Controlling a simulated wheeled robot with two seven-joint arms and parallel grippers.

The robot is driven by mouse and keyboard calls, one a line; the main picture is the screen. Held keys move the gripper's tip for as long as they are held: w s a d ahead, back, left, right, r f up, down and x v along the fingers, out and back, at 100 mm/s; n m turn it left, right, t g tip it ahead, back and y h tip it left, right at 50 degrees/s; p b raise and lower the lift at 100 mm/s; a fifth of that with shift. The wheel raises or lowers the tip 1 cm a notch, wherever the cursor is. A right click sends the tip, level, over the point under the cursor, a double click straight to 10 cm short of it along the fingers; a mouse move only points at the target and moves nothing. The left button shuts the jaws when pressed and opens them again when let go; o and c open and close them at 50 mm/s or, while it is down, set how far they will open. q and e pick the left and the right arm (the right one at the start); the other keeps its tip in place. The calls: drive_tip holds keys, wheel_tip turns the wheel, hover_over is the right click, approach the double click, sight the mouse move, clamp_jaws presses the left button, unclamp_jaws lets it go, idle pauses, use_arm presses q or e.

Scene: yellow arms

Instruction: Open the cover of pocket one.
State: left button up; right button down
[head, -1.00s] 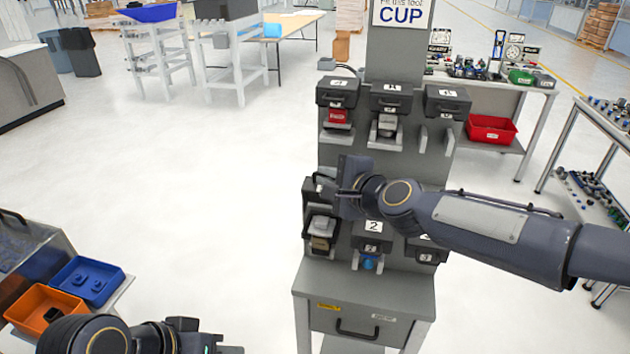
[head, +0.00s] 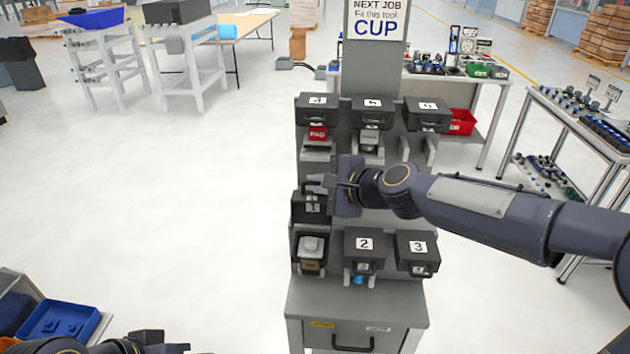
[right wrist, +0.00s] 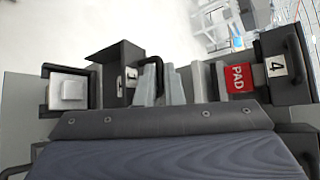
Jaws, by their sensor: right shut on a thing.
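The cover of pocket one (head: 312,206), dark with a white label 1, stands raised at the lower left of the grey rack. Below it, pocket one lies open with a pale block-shaped tool (head: 312,244) in it. My right gripper (head: 328,186) is at the cover and shut on its handle; its arm hides part of the rack. In the right wrist view the cover (right wrist: 118,72) and its black handle (right wrist: 154,68) show at the grey fingers (right wrist: 160,82), with the open pocket's tool (right wrist: 68,90) to the left. My left gripper (head: 172,344) is only partly visible, low left.
Covers two (head: 364,244) and three (head: 416,247) are down beside pocket one. An upper row of dark covers (head: 372,112) sits above my right gripper, one over a red PAD (head: 318,133). A sign (head: 375,22) reads CUP. Floor left of the rack is clear.

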drive_tip(key=shift+s+a+r, duration=0.15)
drive_tip(key=shift+a, duration=0.05)
drive_tip(key=c, duration=1.5)
unclamp_jaws()
drive_tip(key=shift+c, duration=0.2)
drive_tip(key=shift+d, duration=0.2)
drive_tip(key=b+v, duration=0.1)
drive_tip(key=v, duration=0.6)
drive_tip(key=shift+s+r+b, duration=0.15)
drive_tip(key=shift+s+b, duration=0.1)
drive_tip(key=shift+b, duration=0.1)
